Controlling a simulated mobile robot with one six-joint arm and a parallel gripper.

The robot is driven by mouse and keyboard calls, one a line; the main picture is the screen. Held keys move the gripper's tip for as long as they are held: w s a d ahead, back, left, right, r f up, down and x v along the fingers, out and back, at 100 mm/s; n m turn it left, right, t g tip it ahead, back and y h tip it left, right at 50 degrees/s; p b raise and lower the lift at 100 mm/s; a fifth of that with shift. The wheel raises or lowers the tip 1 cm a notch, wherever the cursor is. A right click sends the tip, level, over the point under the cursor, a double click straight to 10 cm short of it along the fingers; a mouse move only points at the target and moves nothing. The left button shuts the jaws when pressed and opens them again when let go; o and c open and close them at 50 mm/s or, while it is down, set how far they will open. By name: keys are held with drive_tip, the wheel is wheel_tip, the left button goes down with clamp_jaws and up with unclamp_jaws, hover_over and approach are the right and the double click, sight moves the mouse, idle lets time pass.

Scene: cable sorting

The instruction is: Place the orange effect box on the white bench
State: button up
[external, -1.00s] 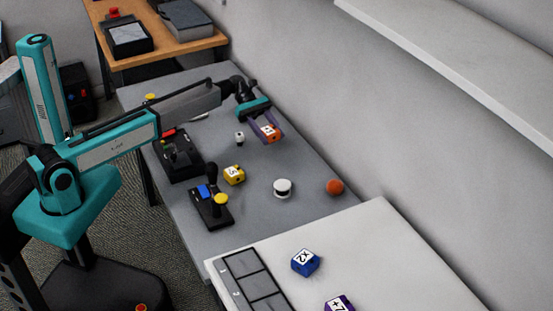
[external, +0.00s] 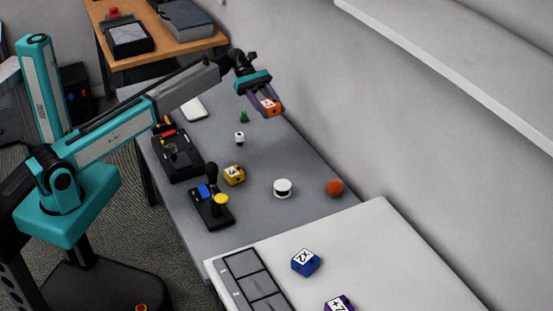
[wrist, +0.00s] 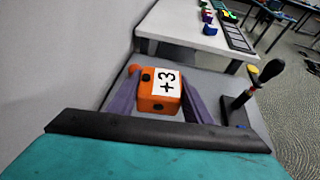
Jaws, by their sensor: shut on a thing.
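The orange effect box (external: 267,106) is held in my gripper (external: 266,101), above the far part of the grey table. In the wrist view the orange effect box (wrist: 160,90) sits between the two purple fingers and shows a white "+3" label. My gripper (wrist: 158,98) is shut on it. The white bench (external: 390,232) is at the lower right, nearer the camera, with a blue box (external: 305,262) and a purple box (external: 339,303) on it. The white bench (wrist: 185,22) also shows ahead in the wrist view.
On the grey table (external: 255,205) are a yellow box (external: 234,175), a white round button (external: 283,188), an orange ball (external: 335,187) and black joystick units (external: 211,206). A slotted grey tray (external: 253,280) lies on the bench's left. A wall (external: 330,110) and shelf (external: 460,75) run along the right.

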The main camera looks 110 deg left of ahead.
drive_tip(key=w+d+m+g+h+p, duration=0.1)
drive_tip(key=w+d+m+g+p, duration=0.2)
drive_tip(key=d, duration=1.1)
drive_tip(key=w+d+h+p, duration=0.25)
drive_tip(key=w+d, duration=0.25)
drive_tip(key=d, duration=0.9)
drive_tip(key=s+d+m+g+p, duration=0.2)
drive_tip(key=d+m+p, duration=0.15)
drive_tip(key=d, duration=1.75)
drive_tip(key=shift+n+h, duration=0.35)
wheel_tip(320, 180, down, 5)
drive_tip(key=shift+a+f+p, duration=0.1)
drive_tip(key=shift+a+p, duration=0.05)
drive_tip(key=shift+p, duration=0.15)
drive_tip(key=shift+w, duration=0.1)
drive_tip(key=shift+w+a+f+p, duration=0.25)
drive_tip(key=shift+w+p, duration=0.45)
drive_tip(key=shift+w, duration=1.75)
drive_tip(key=shift+w+a+f+p, duration=0.2)
drive_tip(key=shift+w+p, duration=0.5)
drive_tip(key=shift+w, duration=1.8)
drive_tip(key=shift+w+a+f+p, duration=0.25)
drive_tip(key=shift+w+p, duration=0.45)
drive_tip(key=shift+w, duration=1.75)
drive_tip(key=shift+w, duration=0.15)
